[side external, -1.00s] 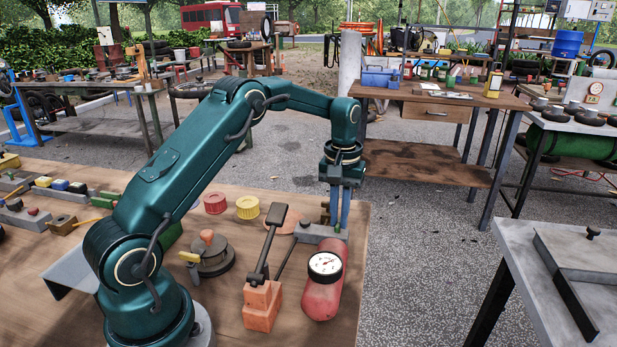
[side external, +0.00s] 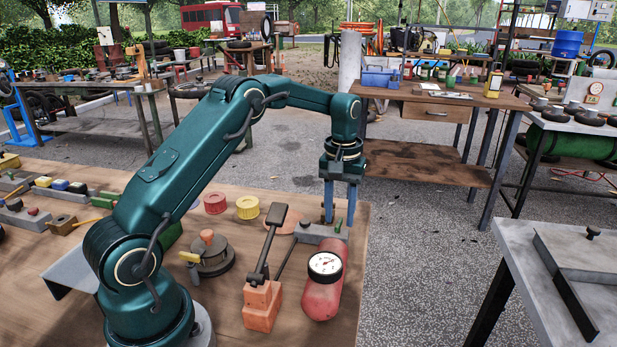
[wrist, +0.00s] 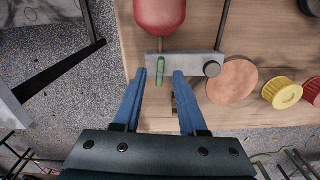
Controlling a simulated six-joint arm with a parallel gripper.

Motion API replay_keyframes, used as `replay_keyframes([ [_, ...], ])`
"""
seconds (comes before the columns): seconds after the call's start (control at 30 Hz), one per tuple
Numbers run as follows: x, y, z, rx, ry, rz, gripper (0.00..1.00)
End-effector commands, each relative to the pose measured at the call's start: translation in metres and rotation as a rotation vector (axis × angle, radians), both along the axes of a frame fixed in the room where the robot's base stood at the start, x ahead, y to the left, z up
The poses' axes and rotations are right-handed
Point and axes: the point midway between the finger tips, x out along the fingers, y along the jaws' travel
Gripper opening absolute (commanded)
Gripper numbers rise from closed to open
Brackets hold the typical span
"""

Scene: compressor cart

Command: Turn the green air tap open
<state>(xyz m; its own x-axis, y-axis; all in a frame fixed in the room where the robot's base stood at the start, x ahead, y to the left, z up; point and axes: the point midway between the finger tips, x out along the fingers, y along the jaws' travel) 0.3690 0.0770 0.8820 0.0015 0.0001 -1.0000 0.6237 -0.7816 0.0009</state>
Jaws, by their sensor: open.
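The green air tap (wrist: 160,71) is a small green lever on a grey metal block (wrist: 196,66) in the wrist view. In the side view the tap (side external: 338,226) is a small green spot by my finger. My gripper (wrist: 160,73) has its two blue fingers spread wide and empty; it also shows in the side view (side external: 339,226), pointing down over the block. In the wrist view the tap lies between the fingertips, nearer the left one. I cannot tell whether the fingers touch the block.
The red tank (side external: 322,291) with a white gauge (side external: 325,265) adjoins the block. An orange block (side external: 262,305) with a dark lever stands left of it. Red (side external: 215,203) and yellow (side external: 248,207) caps sit nearby. The wooden table's edge (side external: 362,265) is close on the right.

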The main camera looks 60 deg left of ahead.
Motion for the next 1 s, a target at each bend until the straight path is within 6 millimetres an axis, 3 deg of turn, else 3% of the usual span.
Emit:
replay_keyframes([
  [0.3, 0.001, 0.000, 0.039, 0.001, -0.004, 0.000, 0.41],
  [0.77, 0.001, -0.003, 0.048, 0.002, -0.010, -0.007, 0.41],
  [0.9, 0.004, -0.011, 0.078, 0.024, -0.078, -0.031, 0.41],
  [1.0, -0.004, -0.025, 0.108, 0.037, -0.128, -0.060, 0.41],
])
